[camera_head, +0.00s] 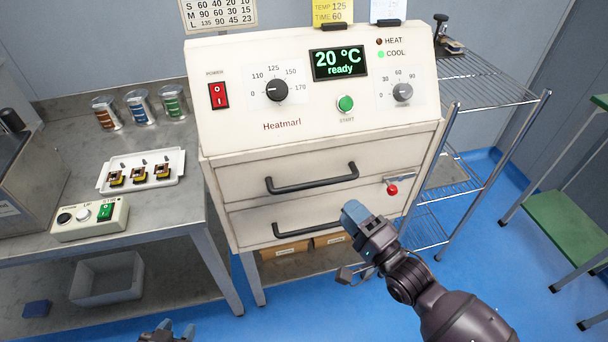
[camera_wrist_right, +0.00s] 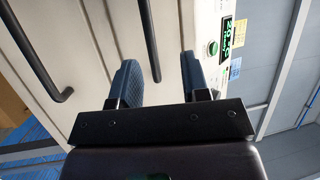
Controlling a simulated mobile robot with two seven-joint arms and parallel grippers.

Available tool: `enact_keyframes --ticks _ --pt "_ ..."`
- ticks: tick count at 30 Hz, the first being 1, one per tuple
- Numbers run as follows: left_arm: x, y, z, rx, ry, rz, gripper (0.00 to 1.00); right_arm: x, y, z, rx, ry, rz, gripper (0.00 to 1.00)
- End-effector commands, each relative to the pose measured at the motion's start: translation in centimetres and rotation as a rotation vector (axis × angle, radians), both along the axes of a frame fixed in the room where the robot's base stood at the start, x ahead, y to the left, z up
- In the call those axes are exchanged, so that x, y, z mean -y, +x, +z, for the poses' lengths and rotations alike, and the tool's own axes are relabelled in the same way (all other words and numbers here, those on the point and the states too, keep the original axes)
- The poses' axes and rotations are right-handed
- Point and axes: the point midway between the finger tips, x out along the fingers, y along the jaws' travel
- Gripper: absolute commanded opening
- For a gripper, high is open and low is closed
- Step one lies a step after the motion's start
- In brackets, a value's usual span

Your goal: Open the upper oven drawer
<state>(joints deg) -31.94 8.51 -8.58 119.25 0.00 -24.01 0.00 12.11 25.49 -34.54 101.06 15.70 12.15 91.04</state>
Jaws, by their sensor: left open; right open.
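The white oven (camera_head: 320,104) has two closed drawers with dark bar handles. The upper oven drawer (camera_head: 240,182) has its handle (camera_head: 312,182) across its front; this handle also shows in the right wrist view (camera_wrist_right: 150,40). My right gripper (camera_head: 356,218) is open in front of the drawers, below the upper handle's right end in the head view. In the right wrist view its blue fingers (camera_wrist_right: 158,80) lie on either side of that handle's end, with the handle's depth between them unclear. My left gripper (camera_head: 177,328) is open and empty, partly cut off at the bottom edge.
The lower drawer has its own handle (camera_head: 308,228). A red button (camera_head: 392,190) sits right of the upper handle. A steel table (camera_head: 130,220) with a white tray (camera_head: 110,186) and a control box (camera_head: 90,218) stands left. A wire rack (camera_head: 480,75) stands right.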

Motion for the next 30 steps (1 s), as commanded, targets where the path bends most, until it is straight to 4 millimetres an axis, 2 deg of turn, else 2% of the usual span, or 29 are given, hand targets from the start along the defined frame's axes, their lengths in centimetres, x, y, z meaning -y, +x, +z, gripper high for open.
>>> enact_keyframes --ticks 1,4,11,24,30 --pt "0.0 -0.3 -1.0 -0.012 0.000 -0.002 0.43 0.0 -0.1 -1.6 -0.017 0.005 0.003 0.42" --pt "0.1 -0.3 -1.2 -0.011 -0.001 -0.003 0.43 -0.1 -0.2 -2.0 -0.022 0.013 0.006 0.42" --pt "0.1 -0.1 -1.0 -0.007 0.000 -0.004 0.43 -1.2 1.1 -1.4 -0.018 0.016 0.007 0.42" --pt "0.2 -0.2 -1.5 -0.015 -0.001 -0.005 0.43 -5.7 6.4 -0.3 -0.020 0.013 0.007 0.42" --pt "0.2 -0.2 -1.6 -0.017 -0.001 -0.005 0.43 -6.8 7.6 -0.1 -0.021 0.014 0.007 0.42"
